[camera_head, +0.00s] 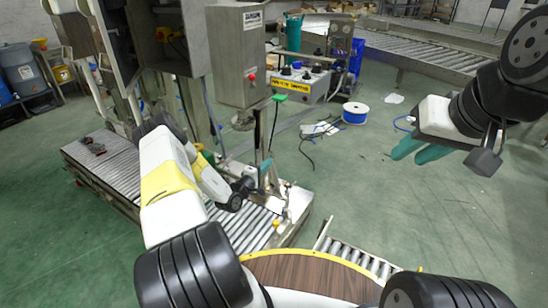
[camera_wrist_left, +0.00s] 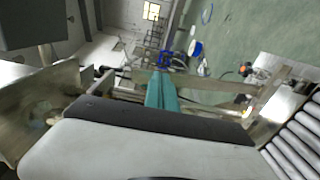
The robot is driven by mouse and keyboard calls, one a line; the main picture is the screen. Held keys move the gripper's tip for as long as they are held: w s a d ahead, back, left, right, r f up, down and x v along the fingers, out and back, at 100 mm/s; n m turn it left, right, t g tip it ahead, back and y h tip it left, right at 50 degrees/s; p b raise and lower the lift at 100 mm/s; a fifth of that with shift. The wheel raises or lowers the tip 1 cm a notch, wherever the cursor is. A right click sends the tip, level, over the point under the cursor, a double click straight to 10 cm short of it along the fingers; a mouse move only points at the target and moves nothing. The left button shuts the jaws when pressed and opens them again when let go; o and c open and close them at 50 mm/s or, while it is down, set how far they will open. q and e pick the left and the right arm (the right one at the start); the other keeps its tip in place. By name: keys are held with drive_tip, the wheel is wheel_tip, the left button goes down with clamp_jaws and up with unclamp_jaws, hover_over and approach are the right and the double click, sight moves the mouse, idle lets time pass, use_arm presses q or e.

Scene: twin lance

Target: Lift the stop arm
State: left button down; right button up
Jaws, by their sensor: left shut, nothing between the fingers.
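My left gripper (camera_head: 266,166) is at the upright post beside the roller conveyor, in the middle of the head view. Its teal fingers (camera_wrist_left: 162,92) are together in the left wrist view, with nothing between them. A flat metal bar (camera_wrist_left: 222,91) runs behind and right of the fingertips in that view. It may be the stop arm, but I cannot tell for sure, nor whether the fingers touch it. In the head view the stop arm cannot be made out clearly near my wrist. My right gripper (camera_head: 421,153) hangs at the right over open floor, its teal fingers apart and empty.
The roller conveyor (camera_head: 105,165) runs under my left arm. A grey control box (camera_head: 238,55) stands above the post. A panel with buttons (camera_head: 300,82) and a blue-white spool (camera_head: 355,112) are behind. A round wooden top (camera_head: 310,278) is in front.

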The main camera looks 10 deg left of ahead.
use_arm(q)
drive_tip(key=shift+w+r, duration=0.1)
drive_tip(key=shift+w, duration=0.05)
drive_tip(key=shift+r+x, duration=0.2)
drive_tip(key=shift+x, duration=0.7)
drive_tip(key=shift+r+x, duration=0.2)
drive_tip(key=shift+x, duration=0.7)
drive_tip(key=shift+r+x, duration=0.2)
drive_tip(key=shift+x, duration=0.65)
drive_tip(key=v, duration=1)
